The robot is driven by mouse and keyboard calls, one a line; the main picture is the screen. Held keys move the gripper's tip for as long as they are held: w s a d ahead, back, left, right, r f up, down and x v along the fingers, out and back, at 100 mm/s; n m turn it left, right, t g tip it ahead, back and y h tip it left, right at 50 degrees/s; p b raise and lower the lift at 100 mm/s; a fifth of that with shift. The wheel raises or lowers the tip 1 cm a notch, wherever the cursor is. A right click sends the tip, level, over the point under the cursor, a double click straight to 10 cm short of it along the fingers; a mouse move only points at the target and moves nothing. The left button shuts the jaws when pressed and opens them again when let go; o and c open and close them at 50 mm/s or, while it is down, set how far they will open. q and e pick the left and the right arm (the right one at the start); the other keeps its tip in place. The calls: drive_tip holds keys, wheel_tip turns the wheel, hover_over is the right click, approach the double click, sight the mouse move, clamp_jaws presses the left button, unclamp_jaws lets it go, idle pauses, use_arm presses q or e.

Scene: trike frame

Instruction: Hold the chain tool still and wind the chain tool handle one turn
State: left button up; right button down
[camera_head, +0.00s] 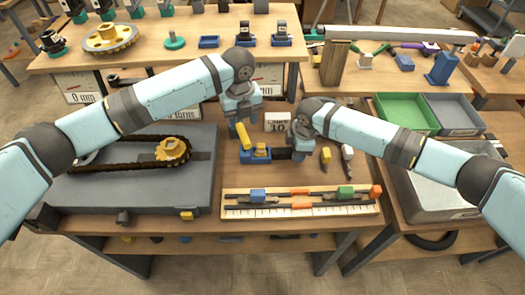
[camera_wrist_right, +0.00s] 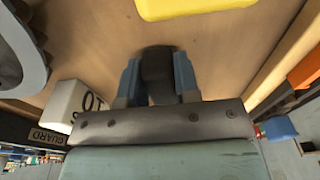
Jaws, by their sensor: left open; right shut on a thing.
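What looks like the chain tool (camera_head: 255,157) is a low blue piece with a yellow part on the bench, right of the chain board. A tilted yellow bar (camera_head: 243,136), likely its handle, stands just above it; whether they join is unclear. My left gripper (camera_head: 241,121) is open, pointing down at the bar's upper end; its fingers are partly hidden. My right gripper (camera_head: 284,153) comes in from the right, beside the blue piece. In the right wrist view its blue fingers are shut on a dark grey block (camera_wrist_right: 158,75). A yellow part (camera_wrist_right: 195,8) lies beyond.
A grey board (camera_head: 200,190) with a chain and yellow sprocket (camera_head: 172,150) lies at left. A pale rack (camera_head: 300,211) of small tools is in front. Green (camera_head: 405,110) and grey bins are at right.

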sight(244, 133)
use_arm(q)
drive_tip(key=shift+f, duration=3.35)
drive_tip(key=shift+c, duration=0.2)
clamp_jaws()
drive_tip(key=m, duration=1.3)
drive_tip(key=shift+r+m, duration=0.1)
drive_tip(key=shift+m, duration=0.6)
